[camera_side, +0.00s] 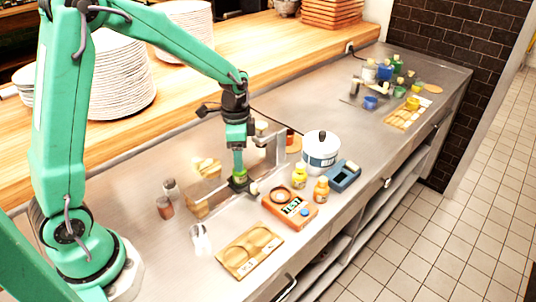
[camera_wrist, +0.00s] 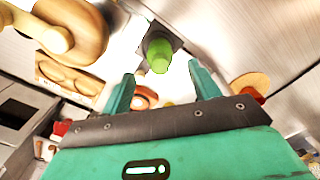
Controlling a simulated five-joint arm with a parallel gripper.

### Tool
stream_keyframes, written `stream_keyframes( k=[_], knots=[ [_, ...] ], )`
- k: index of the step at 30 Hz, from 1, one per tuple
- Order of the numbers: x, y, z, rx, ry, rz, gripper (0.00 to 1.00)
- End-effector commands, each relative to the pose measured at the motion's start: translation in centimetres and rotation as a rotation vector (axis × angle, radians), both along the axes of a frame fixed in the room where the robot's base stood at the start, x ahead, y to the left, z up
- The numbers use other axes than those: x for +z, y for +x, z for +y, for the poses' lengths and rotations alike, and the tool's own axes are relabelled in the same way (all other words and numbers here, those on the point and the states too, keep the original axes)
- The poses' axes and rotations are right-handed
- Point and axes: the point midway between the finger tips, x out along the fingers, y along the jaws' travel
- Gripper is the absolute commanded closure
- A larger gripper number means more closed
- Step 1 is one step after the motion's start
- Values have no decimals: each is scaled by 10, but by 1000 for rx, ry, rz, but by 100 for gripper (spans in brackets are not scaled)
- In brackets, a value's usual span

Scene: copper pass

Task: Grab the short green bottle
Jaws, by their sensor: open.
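The short green bottle (camera_wrist: 159,52) stands near the top middle of the wrist view, with a lighter green top and a darker body. My gripper (camera_wrist: 161,70) is open, with one finger on each side below the bottle in that view. I cannot tell whether the fingers touch it. In the side view my gripper (camera_side: 239,168) points down over the steel counter, just above a dark green shape (camera_side: 240,184) that looks like the bottle's body. The gripper hides part of it there.
A metal stand (camera_side: 270,150) is close to the gripper's right. An orange device (camera_side: 291,208), yellow bottle (camera_side: 299,176), orange bottle (camera_side: 321,190) and white pot (camera_side: 320,155) stand further right. A wooden board (camera_side: 250,250) lies in front. Small jars (camera_side: 166,207) stand left.

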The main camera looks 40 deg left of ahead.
Motion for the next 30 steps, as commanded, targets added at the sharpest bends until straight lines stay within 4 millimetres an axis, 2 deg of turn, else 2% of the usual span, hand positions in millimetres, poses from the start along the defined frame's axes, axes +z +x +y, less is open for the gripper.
stream_keyframes(
  k=[8,21,30],
  knots=[
    [-5,0,0,0,0,0,39],
    [-49,-2,2,1,0,1,39],
    [-53,-2,2,1,0,0,39]
  ],
)
